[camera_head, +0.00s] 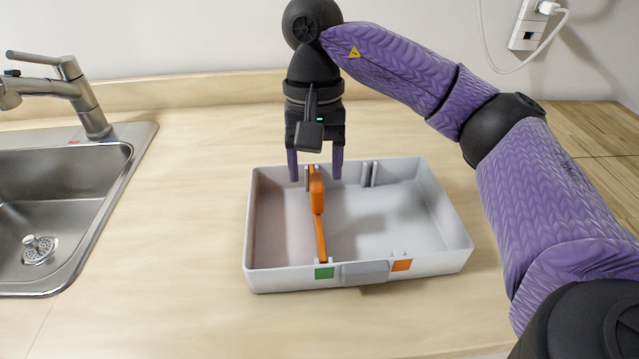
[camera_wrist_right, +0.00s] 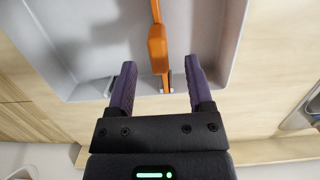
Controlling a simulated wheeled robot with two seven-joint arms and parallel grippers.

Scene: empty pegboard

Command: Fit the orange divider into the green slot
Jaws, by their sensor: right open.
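The orange divider (camera_head: 317,198) stands inside the grey tray (camera_head: 262,279), running from the back wall to the front wall. Its front end meets the front wall at the green square (camera_head: 324,272), which marks the green slot, and its back end is between small grey guides at the back wall. I cannot tell how deep it sits. My right gripper (camera_head: 315,173) is open over the back of the tray, with one finger on each side of the divider and apart from it. In the right wrist view the divider (camera_wrist_right: 158,45) lies between the spread fingers (camera_wrist_right: 163,82). My left gripper is not in view.
An orange square (camera_head: 401,265) marks another slot on the front wall, with grey guides (camera_head: 369,174) opposite at the back. A grey handle (camera_head: 364,272) is on the front. A sink (camera_head: 62,165) with a tap is at the left. The wooden counter around the tray is clear.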

